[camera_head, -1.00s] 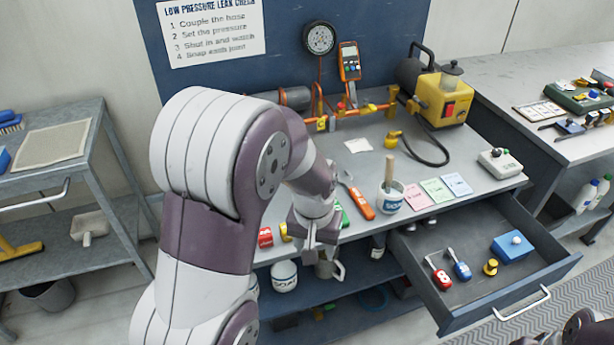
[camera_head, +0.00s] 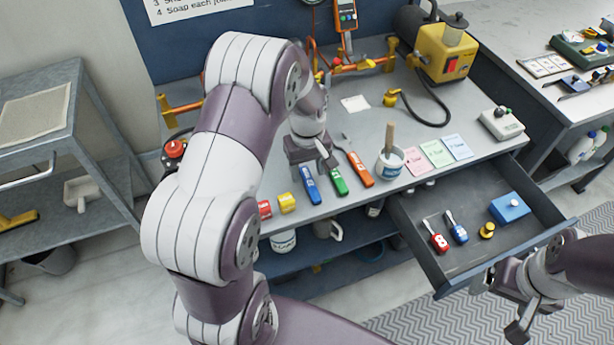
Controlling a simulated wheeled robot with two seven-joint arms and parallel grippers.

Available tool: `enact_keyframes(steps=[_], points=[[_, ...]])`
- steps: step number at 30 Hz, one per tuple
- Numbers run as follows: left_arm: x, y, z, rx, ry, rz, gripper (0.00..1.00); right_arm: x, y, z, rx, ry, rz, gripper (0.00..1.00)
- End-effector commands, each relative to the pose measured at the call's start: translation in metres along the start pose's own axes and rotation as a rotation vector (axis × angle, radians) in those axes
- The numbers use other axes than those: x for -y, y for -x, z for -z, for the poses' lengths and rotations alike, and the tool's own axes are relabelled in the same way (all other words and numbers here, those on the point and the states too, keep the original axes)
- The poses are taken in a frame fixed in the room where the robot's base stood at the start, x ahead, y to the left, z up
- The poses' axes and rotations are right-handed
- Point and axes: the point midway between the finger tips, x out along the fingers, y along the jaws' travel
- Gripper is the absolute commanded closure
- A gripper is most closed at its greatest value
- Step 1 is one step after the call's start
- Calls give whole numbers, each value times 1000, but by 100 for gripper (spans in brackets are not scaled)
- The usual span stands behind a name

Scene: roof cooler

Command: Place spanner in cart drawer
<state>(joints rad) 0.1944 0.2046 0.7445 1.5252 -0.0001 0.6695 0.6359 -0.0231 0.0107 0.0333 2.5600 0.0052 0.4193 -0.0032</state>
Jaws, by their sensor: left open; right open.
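Three tools lie side by side on the cart top: one with a blue handle (camera_head: 310,184), one with a green handle (camera_head: 337,180) and one with an orange handle (camera_head: 361,169). The orange one has a grey metal shaft and looks like the spanner; the heads of the other two are hidden by my gripper. My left gripper (camera_head: 318,160) is open, pointing down above the far ends of the blue and green tools. The cart drawer (camera_head: 480,266) is pulled open at the right. My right gripper (camera_head: 518,312) is open and empty in front of the drawer.
The drawer holds a red tool (camera_head: 438,241), a blue tool (camera_head: 457,232), a yellow piece (camera_head: 487,230) and a blue box (camera_head: 509,208). A pot with a brush (camera_head: 390,163) stands right of the orange tool. Red and yellow blocks (camera_head: 287,203) lie left. Pipework stands behind.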

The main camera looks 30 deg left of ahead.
Motion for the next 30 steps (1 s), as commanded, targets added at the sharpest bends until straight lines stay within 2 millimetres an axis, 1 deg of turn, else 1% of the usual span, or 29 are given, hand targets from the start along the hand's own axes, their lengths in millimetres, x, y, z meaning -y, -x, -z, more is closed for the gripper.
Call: enact_keyframes(steps=[1,3,10,11,12,14,15,16,25,28,30], points=[[0,-8,0,0,0,0,45,0,-1,0,0,0,0,15],[0,-16,0,0,0,0,45,0,-1,0,0,0,0,15],[0,-18,0,-2,-1,-2,45,0,-1,0,0,0,0,15],[0,-18,0,-2,-1,-2,51,0,-1,0,0,0,0,15],[0,-18,0,-2,-1,-2,64,0,-1,0,0,0,0,15],[0,-18,0,-2,-1,-2,84,0,-1,0,0,0,0,15],[0,-18,0,-2,-1,-2,97,0,-1,0,0,0,0,15],[0,-18,0,-2,-1,-2,100,0,-1,0,0,0,0,15],[0,-16,0,-3,-1,-2,100,0,-1,0,0,0,0,15],[0,-9,1,-3,-1,-2,100,0,0,0,0,0,0,15],[-1,1,1,-5,-1,-3,100,0,0,0,0,0,0,15]])
